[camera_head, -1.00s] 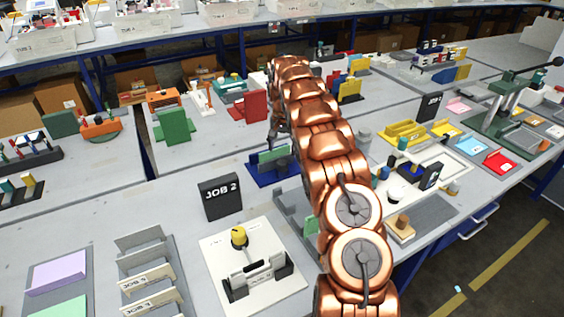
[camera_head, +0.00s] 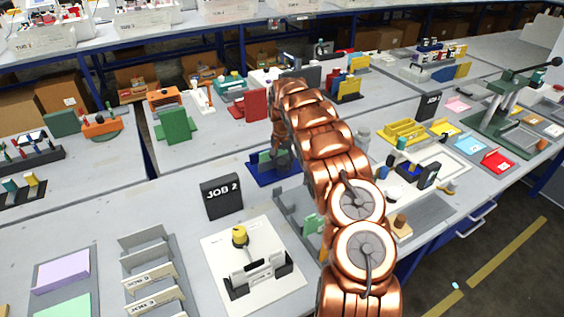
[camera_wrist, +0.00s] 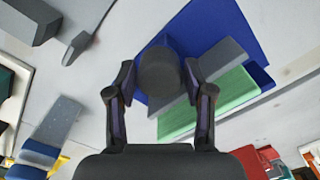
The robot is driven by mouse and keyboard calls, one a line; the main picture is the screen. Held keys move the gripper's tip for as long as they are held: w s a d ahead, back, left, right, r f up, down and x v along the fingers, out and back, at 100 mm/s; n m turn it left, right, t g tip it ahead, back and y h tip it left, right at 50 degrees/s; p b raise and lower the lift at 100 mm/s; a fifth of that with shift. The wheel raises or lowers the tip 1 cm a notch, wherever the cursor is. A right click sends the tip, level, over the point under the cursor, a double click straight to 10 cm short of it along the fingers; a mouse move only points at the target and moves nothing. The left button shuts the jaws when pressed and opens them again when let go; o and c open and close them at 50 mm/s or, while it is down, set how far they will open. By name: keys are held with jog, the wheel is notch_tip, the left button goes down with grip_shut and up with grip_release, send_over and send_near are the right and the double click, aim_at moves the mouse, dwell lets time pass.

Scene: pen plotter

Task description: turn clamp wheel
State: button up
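A dark grey round knob (camera_wrist: 160,74), which looks like the clamp wheel, shows in the wrist view above a blue base (camera_wrist: 243,35). A green plate (camera_wrist: 222,97) and a grey block lie beside it on the base. My gripper (camera_wrist: 159,75) is open, with one finger on each side of the knob. A gap shows between each fingertip and the knob; whether the tips are level with it I cannot tell. In the head view, my gripper (camera_head: 283,155) hangs over the blue base (camera_head: 262,176), and the knob is hidden.
A black JOB 2 sign (camera_head: 221,196) and a white board with a yellow knob (camera_head: 239,236) stand nearer on the bench. A grey stand with a green piece (camera_head: 312,224) is close to my arm. Bare bench lies left of the blue base.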

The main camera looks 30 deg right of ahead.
jog(key=c, duration=0.7)
jog(key=shift+f+n+b, duration=0.1)
jog(key=shift+n+b, duration=0.2)
jog(key=shift+b, duration=0.05)
jog(key=shift+f+n+b, duration=0.1)
jog(key=shift+n+b, duration=0.4)
jog(key=shift+b, duration=0.1)
jog(key=shift+n+b, duration=1.2)
jog(key=shift+b, duration=0.05)
jog(key=n+b, duration=0.2)
jog(key=n, duration=0.1)
jog(key=shift+n+b, duration=1.1)
jog(key=shift+n, duration=0.8)
jog(key=shift+r, duration=0.2)
